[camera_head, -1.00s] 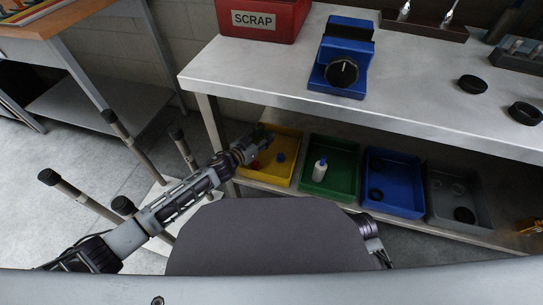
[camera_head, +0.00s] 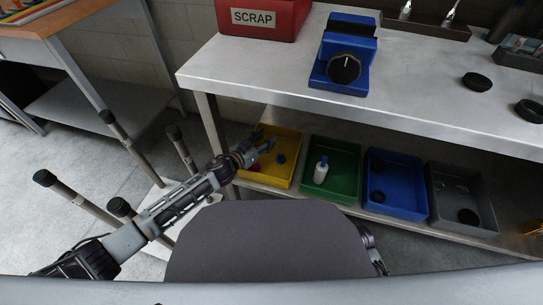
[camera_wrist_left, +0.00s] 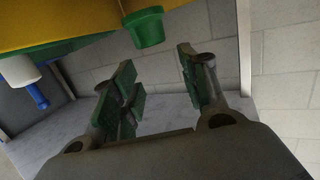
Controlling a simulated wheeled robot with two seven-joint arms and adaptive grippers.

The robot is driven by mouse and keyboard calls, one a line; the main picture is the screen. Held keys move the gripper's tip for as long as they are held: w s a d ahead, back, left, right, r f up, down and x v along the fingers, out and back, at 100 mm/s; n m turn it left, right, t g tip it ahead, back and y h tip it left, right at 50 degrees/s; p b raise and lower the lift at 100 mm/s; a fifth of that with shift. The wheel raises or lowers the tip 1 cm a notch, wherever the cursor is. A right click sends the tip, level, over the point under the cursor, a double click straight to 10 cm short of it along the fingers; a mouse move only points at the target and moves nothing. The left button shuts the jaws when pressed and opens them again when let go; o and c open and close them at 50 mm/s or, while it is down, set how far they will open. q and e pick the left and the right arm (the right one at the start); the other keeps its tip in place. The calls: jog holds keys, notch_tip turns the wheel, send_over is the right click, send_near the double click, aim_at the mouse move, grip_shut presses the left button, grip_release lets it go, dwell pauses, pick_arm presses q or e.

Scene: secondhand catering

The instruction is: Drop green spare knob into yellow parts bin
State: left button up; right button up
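The yellow parts bin (camera_head: 290,178) stands on the low shelf, at the left end of the row of bins. My left gripper (camera_head: 263,147) is over its left part in the head view. In the left wrist view the gripper (camera_wrist_left: 157,62) is open, with a clear gap between its green-padded fingers. The green spare knob (camera_wrist_left: 147,27) is just past the fingertips, apart from them, in front of the yellow bin's edge (camera_wrist_left: 60,22). I cannot tell whether the knob touches the bin. My right gripper is mostly hidden behind my own body.
A green bin (camera_head: 345,190) with a white bottle (camera_head: 321,172), a blue bin (camera_head: 400,208) and a grey bin (camera_head: 440,215) stand to the right. A blue dial unit (camera_head: 335,80) and a red SCRAP box (camera_head: 280,22) stand on the metal bench (camera_head: 430,105) above.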

pick_arm(q)
jog(key=shift+o, duration=1.1)
jog(key=v, duration=0.7)
jog(key=shift+s+a, duration=0.15)
jog(key=shift+a, duration=0.05)
jog(key=shift+s, duration=0.15)
dwell(0.5)
